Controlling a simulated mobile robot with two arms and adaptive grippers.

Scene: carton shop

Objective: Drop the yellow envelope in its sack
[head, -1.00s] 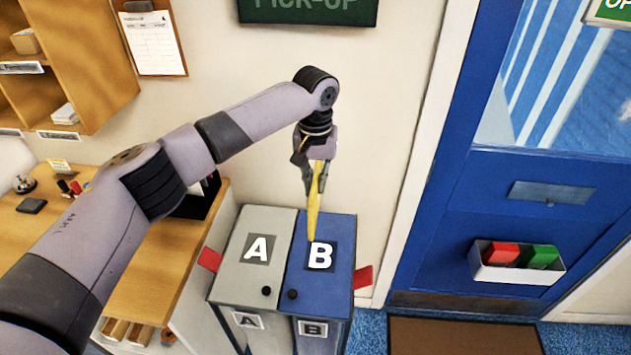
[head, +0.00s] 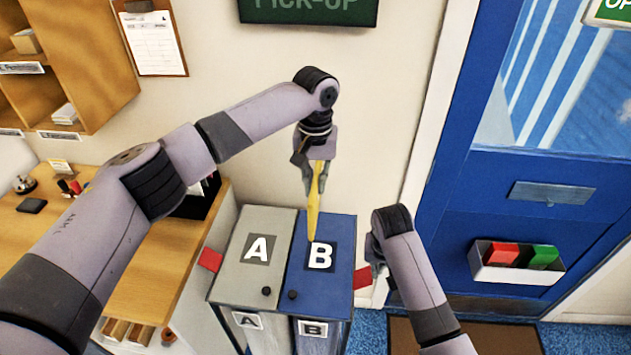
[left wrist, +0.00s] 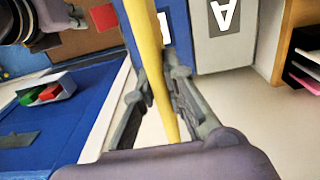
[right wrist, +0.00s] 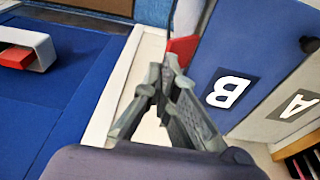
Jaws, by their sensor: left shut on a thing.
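My left gripper (head: 316,180) is shut on the yellow envelope (head: 314,213), seen nearly edge-on. It hangs upright, its lower end in front of or above the blue bin's lid, by the B label; contact cannot be told. The envelope also crosses the left wrist view (left wrist: 148,50). The blue bin B (head: 337,266) and grey bin A (head: 232,279) stand side by side, lids down.
A wooden counter (head: 130,290) stands left of the bins. A blue door (head: 545,215) with a white tray (head: 515,272) of red and green items is at the right. A brown mat (head: 495,335) lies on the blue floor. A green sign (head: 308,10) hangs above.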

